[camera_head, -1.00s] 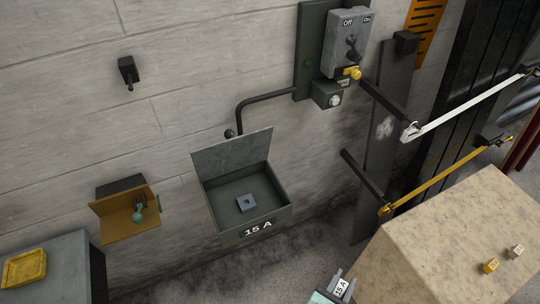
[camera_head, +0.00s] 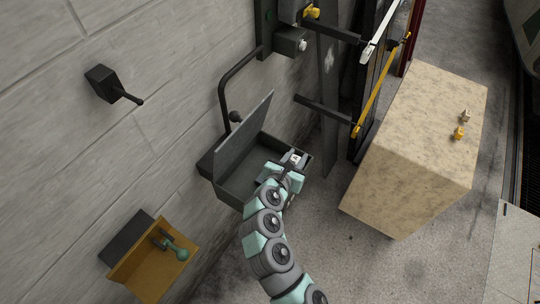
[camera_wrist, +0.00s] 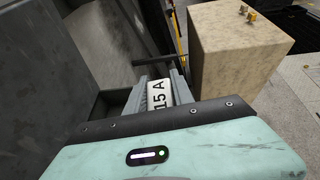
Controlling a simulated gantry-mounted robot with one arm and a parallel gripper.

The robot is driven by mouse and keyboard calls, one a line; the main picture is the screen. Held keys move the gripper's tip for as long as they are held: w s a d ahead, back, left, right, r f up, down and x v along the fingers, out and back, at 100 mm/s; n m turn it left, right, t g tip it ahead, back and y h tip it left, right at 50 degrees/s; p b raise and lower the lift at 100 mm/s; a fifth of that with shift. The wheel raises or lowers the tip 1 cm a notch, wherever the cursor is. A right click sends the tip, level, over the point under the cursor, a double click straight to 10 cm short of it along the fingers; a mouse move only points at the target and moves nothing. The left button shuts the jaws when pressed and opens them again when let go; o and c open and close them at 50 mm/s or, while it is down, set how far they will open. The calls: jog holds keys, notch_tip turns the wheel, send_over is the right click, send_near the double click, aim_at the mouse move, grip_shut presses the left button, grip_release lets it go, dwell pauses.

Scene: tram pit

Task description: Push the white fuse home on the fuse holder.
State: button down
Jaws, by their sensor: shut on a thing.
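The white fuse (camera_head: 294,159), marked "15 A", is gripped between the fingers of my gripper (camera_wrist: 157,86); its label also shows in the wrist view (camera_wrist: 158,96). My gripper holds it over the right side of the open grey box (camera_head: 232,196), near the rim. I cannot tell how high it is above the box floor. The box lid (camera_head: 243,132) stands raised on the wall side. The fuse holder, a small grey block inside the box in the earlier view, is hidden now behind my arm and gripper.
A beige block (camera_head: 415,140) with a small yellow piece (camera_head: 459,133) and a white piece (camera_head: 466,116) stands to the right. A bent pipe (camera_head: 224,90) runs down the wall by the lid. An orange bracket (camera_head: 150,270) with a green knob is at lower left.

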jog(key=w+a+f+m+h+b, duration=0.1)
jog(key=w+a+f, duration=0.3)
jog(key=a, duration=0.3)
jog(key=shift+w+a+g, duration=0.15)
jog(key=shift+a+g, duration=0.15)
jog(key=shift+g, duration=0.1)
jog(key=shift+a+r+p, duration=0.1)
jog(key=shift+r+p, duration=0.05)
jog(key=shift+p, duration=0.55)
jog(key=shift+f+b, duration=1.5)
jog(key=shift+f, duration=1.5)
jog(key=shift+f, duration=0.15)
jog(key=shift+f+b, duration=0.7)
jog(key=shift+f, duration=0.95)
jog(key=c, duration=1)
grip_release()
jog(key=shift+o, duration=0.3)
